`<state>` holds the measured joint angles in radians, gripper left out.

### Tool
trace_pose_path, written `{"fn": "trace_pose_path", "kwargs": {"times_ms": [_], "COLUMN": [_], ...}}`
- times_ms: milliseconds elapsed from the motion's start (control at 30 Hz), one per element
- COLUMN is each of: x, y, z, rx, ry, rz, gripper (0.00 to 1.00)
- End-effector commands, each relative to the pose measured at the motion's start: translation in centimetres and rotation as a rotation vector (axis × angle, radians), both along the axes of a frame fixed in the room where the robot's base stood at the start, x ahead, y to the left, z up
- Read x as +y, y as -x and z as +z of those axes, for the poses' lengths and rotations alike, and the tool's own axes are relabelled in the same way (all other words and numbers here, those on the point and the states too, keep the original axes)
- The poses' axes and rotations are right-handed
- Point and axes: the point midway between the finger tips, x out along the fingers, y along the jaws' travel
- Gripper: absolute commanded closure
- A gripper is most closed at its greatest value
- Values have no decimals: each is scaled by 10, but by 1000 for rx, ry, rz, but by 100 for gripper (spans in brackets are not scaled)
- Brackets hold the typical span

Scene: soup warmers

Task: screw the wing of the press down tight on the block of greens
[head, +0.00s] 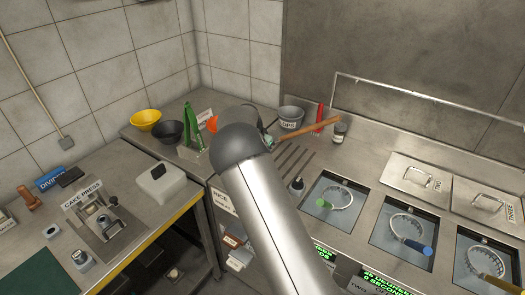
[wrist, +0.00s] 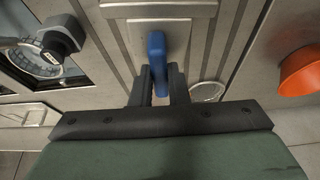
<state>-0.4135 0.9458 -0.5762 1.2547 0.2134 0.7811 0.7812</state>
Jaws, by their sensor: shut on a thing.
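My gripper (wrist: 159,92) is shut on a blue handle-like piece (wrist: 156,50) in the wrist view. What that piece belongs to is unclear.
An orange bowl (wrist: 300,72) is at the right of the wrist view. Yellow (head: 146,120) and dark (head: 168,132) bowls and a green upright thing (head: 192,120) stand on the back counter. A brown stick (head: 308,128) slants by a metal pot (head: 291,115). Warmer wells fill the right.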

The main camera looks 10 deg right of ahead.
Motion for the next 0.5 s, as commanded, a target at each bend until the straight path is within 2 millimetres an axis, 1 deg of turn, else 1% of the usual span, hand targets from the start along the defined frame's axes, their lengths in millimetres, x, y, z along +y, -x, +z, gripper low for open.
{"fn": "trace_pose_path", "kwargs": {"times_ms": [133,400,500], "x": [1,1,2], "y": [-1,-1,-1], "z": [0,0,0], "rx": [1,0,2], "ry": [2,0,2], "rz": [-136,-159,-224], "gripper": [100,100,100]}}
